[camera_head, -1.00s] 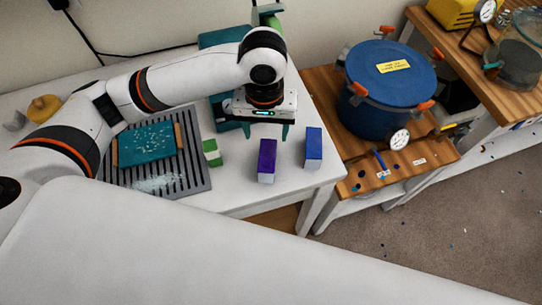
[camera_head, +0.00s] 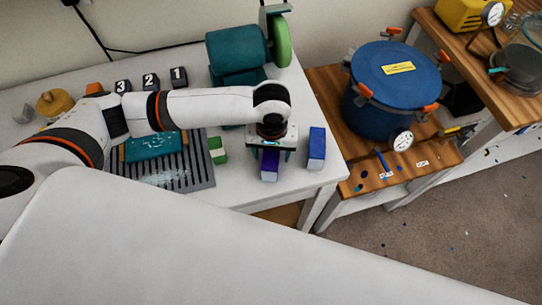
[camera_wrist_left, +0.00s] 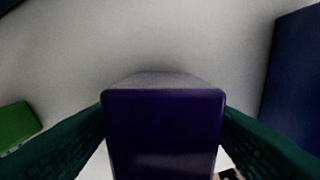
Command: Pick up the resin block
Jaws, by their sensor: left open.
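Several small blocks stand on the white table; the pictures do not say which is meant. A purple block (camera_head: 270,168) is under my left gripper (camera_head: 270,155). Its top is hidden by the gripper in the head view. In the left wrist view the purple block (camera_wrist_left: 163,135) sits between the two teal fingers, one on each side. The jaws are open, and I cannot tell whether they touch it. A blue block (camera_head: 316,150) stands just right, and a green and white block (camera_head: 217,151) stands left. My right gripper is not in view.
A teal machine with a green wheel (camera_head: 282,42) stands behind. A slotted grey tray (camera_head: 203,176) with a teal slab (camera_head: 152,147) lies left. Black number blocks (camera_head: 151,81) line the back. A blue lidded pot (camera_head: 372,115) stands on the wooden table at right.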

